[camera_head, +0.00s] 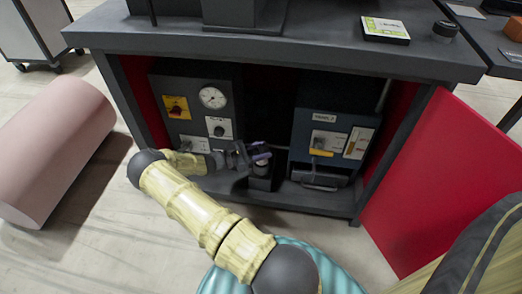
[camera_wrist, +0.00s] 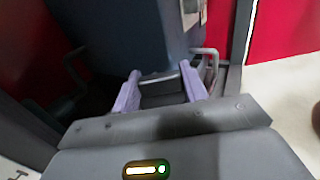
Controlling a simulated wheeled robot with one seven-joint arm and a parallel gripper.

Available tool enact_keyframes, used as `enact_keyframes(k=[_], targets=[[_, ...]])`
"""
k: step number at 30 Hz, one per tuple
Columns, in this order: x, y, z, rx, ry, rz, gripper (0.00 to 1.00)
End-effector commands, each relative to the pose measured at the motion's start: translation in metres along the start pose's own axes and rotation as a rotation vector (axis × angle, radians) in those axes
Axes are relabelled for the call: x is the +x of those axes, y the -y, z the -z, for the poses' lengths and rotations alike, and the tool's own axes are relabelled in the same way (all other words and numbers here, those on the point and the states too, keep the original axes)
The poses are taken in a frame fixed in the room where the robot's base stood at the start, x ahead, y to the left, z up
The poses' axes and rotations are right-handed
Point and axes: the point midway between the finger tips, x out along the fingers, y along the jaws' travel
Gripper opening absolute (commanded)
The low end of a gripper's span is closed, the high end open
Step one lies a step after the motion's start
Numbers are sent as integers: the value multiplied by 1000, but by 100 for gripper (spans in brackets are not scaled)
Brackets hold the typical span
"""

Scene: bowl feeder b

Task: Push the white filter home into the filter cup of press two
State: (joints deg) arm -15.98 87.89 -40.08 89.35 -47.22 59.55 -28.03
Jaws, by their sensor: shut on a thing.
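My gripper (camera_head: 255,155) reaches into the open cabinet, low and in front of the gap left of the blue-grey press unit (camera_head: 335,125). Its two purple fingers stand apart in the wrist view (camera_wrist: 160,84), shut on a dark grey piece (camera_wrist: 160,100) with a thin pale edge. I cannot tell whether this piece is the filter cup or something else. A small dark block (camera_head: 262,181) stands directly below the fingers in the head view; I cannot tell whether they touch. No white filter can be clearly made out; the fingers and wrist may hide it.
A grey control panel (camera_head: 197,125) with a gauge and a red-yellow switch stands left in the cabinet (camera_head: 280,48). A red door (camera_head: 440,180) stands open at right. A pink roll (camera_head: 55,150) lies at left. The floor in front is partly clear.

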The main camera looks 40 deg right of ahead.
Motion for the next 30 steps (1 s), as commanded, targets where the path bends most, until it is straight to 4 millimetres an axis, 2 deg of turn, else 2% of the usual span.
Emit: enact_keyframes(k=[30], targets=[[0, 0, 6, 0, 0, 0, 19]])
